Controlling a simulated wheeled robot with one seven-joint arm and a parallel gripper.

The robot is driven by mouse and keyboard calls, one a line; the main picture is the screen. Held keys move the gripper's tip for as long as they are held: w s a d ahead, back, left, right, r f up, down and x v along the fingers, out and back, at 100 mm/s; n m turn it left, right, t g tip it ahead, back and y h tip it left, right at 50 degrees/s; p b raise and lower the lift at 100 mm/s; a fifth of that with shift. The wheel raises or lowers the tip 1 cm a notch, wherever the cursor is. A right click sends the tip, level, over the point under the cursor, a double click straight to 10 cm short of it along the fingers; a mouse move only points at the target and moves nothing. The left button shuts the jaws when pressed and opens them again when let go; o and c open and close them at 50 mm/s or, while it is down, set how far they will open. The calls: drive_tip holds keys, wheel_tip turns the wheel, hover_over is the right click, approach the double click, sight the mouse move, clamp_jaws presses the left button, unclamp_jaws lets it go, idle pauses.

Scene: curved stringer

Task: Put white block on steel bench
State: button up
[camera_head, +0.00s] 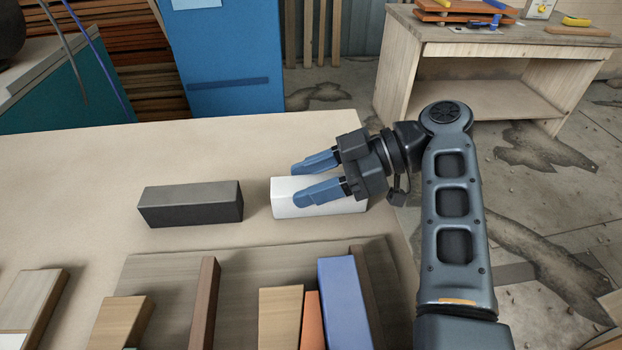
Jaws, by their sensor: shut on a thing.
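The white block (283,200) is a long rectangular piece at the right part of the near tan tabletop (90,160). My gripper (305,183) reaches in from the right with its blue fingers over the block. It is shut on the white block, and the fingers hide part of its top and front. Whether the block touches the tabletop or is slightly raised, I cannot tell. No surface clearly reads as a steel bench; a wooden-legged workbench (540,50) with a greyish top stands at the back right.
A dark grey block (190,204) lies left of the white one. Several upright pieces, including a blue one (343,300), stand in front on a wooden board (150,275). The back workbench holds an orange rack (465,10) and small items. A blue cabinet (230,60) stands behind.

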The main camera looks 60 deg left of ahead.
drive_tip(key=o, duration=1.2)
drive_tip(key=shift+r+p, duration=0.2)
drive_tip(key=shift+p, duration=0.1)
drive_tip(key=b+v, duration=0.2)
drive_tip(key=v, duration=0.9)
drive_tip(key=shift+w+d, duration=0.3)
drive_tip(key=shift+w, duration=0.05)
